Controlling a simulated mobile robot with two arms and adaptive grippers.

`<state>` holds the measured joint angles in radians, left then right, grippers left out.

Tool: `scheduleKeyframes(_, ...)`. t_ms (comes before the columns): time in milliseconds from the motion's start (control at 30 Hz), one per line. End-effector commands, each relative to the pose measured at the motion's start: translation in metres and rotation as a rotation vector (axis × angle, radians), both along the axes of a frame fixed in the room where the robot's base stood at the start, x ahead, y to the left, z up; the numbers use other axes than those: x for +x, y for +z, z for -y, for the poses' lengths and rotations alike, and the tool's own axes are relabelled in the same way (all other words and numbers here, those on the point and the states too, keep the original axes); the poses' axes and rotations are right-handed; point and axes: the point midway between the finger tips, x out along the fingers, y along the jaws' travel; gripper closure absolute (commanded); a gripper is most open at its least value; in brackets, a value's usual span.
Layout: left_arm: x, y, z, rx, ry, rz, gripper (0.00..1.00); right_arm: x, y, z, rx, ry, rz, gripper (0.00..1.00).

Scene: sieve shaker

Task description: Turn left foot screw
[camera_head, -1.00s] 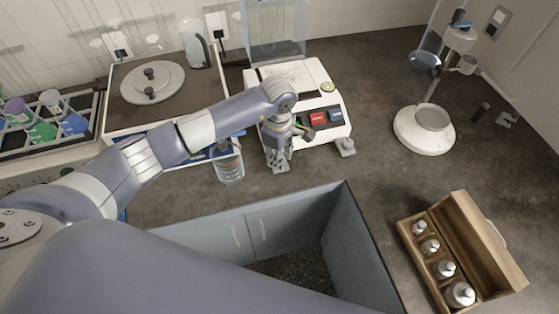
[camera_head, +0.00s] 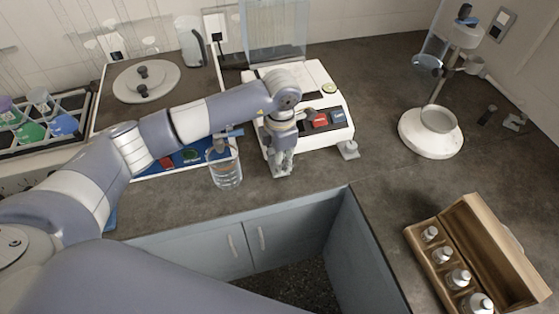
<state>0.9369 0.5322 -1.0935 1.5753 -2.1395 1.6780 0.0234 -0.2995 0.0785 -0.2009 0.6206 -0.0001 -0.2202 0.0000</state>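A white balance (camera_head: 320,98) with red and blue buttons stands at the back middle of the bench. Its right front foot (camera_head: 348,150) shows clear of the body. Its left front foot (camera_head: 282,173) shows only in part, at the balance's front left corner. My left gripper (camera_head: 283,164) points down at this left foot and covers most of it. Its fingers look close around or beside the foot; I cannot tell whether they touch it or how far they are closed. My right gripper is not in view.
A glass beaker (camera_head: 225,168) of liquid stands just left of my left gripper. A white-based stand (camera_head: 430,140) and a wooden weight box (camera_head: 490,235) are at right. The bench edge drops off in front.

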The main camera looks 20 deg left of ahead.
Motion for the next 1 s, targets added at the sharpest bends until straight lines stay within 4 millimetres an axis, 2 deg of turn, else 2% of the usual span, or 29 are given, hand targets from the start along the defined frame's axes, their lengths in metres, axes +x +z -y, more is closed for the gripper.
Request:
scheduleKeyframes(333, 0.0014, 0.0011, -0.0006, 0.0, 0.15, 0.004, 0.97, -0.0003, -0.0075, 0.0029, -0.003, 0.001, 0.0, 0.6)
scheduleKeyframes(900, 0.0015, 0.0019, -0.0004, 0.0, 0.179, 0.004, 0.97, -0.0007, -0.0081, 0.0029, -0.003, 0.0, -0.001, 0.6)
scheduleKeyframes(933, 0.0015, 0.0019, -0.0004, 0.0, 0.179, 0.004, 0.67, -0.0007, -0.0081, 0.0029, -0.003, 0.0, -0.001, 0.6)
scheduleKeyframes(1000, 0.0013, 0.0017, -0.0004, 0.0, 0.178, 0.004, 0.64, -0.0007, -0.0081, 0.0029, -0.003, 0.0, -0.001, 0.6)
